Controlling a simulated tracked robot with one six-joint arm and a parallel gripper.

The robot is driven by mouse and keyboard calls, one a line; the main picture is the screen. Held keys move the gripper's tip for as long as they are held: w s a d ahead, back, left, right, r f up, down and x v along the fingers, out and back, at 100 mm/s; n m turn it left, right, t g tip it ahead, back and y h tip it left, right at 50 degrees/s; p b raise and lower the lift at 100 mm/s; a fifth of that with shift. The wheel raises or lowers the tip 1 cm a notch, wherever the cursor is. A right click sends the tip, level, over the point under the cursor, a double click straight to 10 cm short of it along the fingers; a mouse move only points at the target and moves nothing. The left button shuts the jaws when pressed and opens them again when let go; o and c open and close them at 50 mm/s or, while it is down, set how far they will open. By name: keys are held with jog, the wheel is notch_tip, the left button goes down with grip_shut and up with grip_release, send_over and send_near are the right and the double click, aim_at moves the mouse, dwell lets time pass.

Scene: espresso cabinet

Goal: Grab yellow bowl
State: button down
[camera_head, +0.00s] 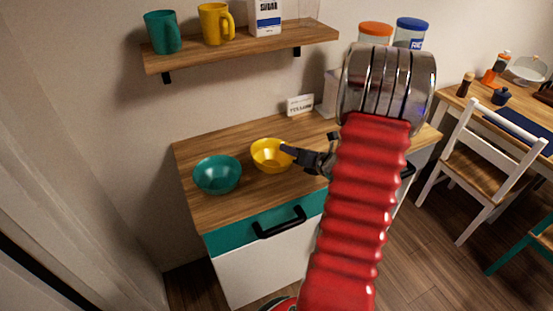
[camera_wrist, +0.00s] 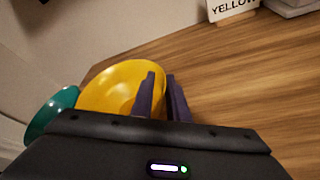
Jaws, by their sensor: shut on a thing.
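The yellow bowl (camera_head: 268,157) stands upright on the wooden cabinet top, just right of the teal bowl. My gripper (camera_head: 287,151) reaches it from the right and is shut on its right-hand rim. In the wrist view the yellow bowl (camera_wrist: 112,88) lies at the left finger, and my gripper's two dark fingers (camera_wrist: 163,98) stand close together with the rim between them. The bowl's wall hides part of the grip. I cannot tell whether the bowl is lifted off the top.
The teal bowl (camera_head: 217,175) sits close to the yellow bowl's left. A white sign (camera_head: 300,105) stands at the back near the wall. A shelf (camera_head: 245,48) with a teal mug (camera_head: 162,32) and a yellow mug (camera_head: 213,24) hangs above.

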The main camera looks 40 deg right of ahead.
jog(key=shift+r, duration=0.15)
notch_tip(320, 180, up, 10)
jog(key=shift+f, duration=0.15)
dwell(0.4)
dwell(0.5)
